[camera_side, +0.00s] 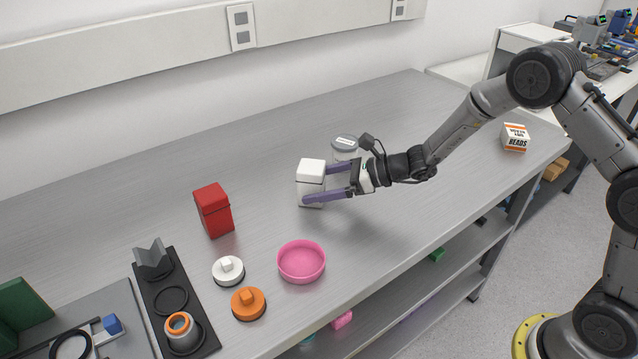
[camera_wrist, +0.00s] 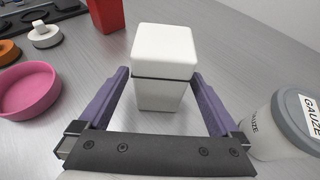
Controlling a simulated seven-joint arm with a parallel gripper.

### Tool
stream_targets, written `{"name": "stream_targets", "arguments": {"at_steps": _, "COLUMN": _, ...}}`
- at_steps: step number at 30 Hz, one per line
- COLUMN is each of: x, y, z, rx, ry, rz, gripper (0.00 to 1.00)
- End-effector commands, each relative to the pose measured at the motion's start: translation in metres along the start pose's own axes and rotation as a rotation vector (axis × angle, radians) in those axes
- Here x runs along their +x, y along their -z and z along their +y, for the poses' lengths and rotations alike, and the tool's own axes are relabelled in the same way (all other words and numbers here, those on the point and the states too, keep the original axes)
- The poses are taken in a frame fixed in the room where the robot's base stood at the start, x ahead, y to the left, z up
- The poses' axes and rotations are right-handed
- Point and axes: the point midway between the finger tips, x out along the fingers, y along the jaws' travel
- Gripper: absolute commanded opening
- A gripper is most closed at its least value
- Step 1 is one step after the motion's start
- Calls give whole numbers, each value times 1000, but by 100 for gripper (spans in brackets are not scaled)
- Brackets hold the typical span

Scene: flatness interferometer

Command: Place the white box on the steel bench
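The white box (camera_side: 311,172), with a dark seam below its lid, appears to stand upright on the steel bench (camera_side: 400,120). In the wrist view the white box (camera_wrist: 165,55) is straight ahead, between the tips of my gripper's purple fingers. My gripper (camera_side: 322,183) reaches in low from the right, with one finger passing in front of the box and one behind. In the wrist view my gripper (camera_wrist: 161,90) is open, with bench showing between each finger and the box's lower part. The near finger hides part of the box in the side view.
A grey-lidded gauze jar (camera_wrist: 270,130) stands close by my gripper's right finger. A red box (camera_side: 214,211), pink bowl (camera_side: 302,262), white weight (camera_side: 228,270) and orange weight (camera_side: 248,303) lie left and front. A beads box (camera_side: 515,138) stands far right. The bench's back middle is clear.

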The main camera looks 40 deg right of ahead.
Motion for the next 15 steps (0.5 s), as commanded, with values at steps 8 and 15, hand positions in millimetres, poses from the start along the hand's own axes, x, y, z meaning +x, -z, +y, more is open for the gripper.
{"name": "stream_targets", "arguments": {"at_steps": 8, "x": -1, "y": -3, "z": 0, "rx": -1, "ry": 0, "rz": -1, "gripper": 98}}
{"name": "stream_targets", "arguments": {"at_steps": 15, "x": -34, "y": -4, "z": -1, "rx": 1, "ry": 5, "rz": -1, "gripper": 98}}
